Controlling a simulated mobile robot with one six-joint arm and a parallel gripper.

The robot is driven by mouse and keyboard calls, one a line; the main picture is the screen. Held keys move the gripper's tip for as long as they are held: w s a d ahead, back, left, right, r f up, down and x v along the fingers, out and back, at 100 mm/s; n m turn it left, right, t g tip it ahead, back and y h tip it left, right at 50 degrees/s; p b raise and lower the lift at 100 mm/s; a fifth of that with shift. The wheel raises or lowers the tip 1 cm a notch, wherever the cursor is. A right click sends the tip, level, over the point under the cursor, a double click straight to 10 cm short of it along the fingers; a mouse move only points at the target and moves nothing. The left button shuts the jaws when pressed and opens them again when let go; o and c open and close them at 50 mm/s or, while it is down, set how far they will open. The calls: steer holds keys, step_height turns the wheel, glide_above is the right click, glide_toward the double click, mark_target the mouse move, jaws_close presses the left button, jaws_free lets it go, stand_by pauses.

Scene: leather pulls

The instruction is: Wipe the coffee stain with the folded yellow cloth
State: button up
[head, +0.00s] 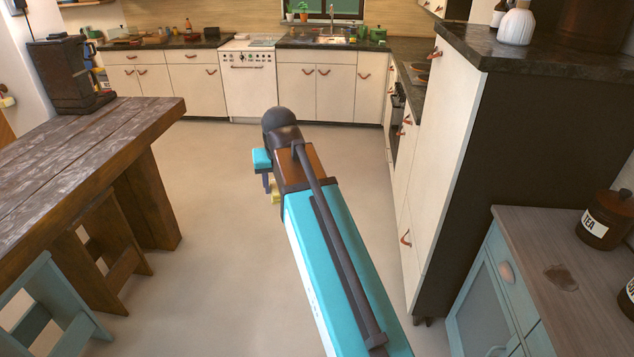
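A brown coffee stain (561,277) lies on the wooden top of the low blue cabinet (533,233) at the lower right. My arm reaches forward through the middle of the head view, over the open floor and well to the left of the stain. My gripper (268,184) is mostly hidden behind my own arm links, so its fingers cannot be made out. A small yellow patch (275,191) shows beside it; it may be part of the folded cloth, but too little shows to tell. No other yellow cloth is clearly visible.
A brown TEA jar (606,220) stands behind the stain, with another dark jar (629,297) at the right edge. A tall cream cabinet (440,150) rises left of the blue one. A wooden table (90,150) and a blue chair (50,305) stand left. The middle floor is clear.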

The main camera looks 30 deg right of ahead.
steer(key=a+r+n+y, duration=0.1)
steer(key=a+n, duration=0.1)
steer(key=a, duration=0.6)
steer(key=shift+a+n, duration=0.4)
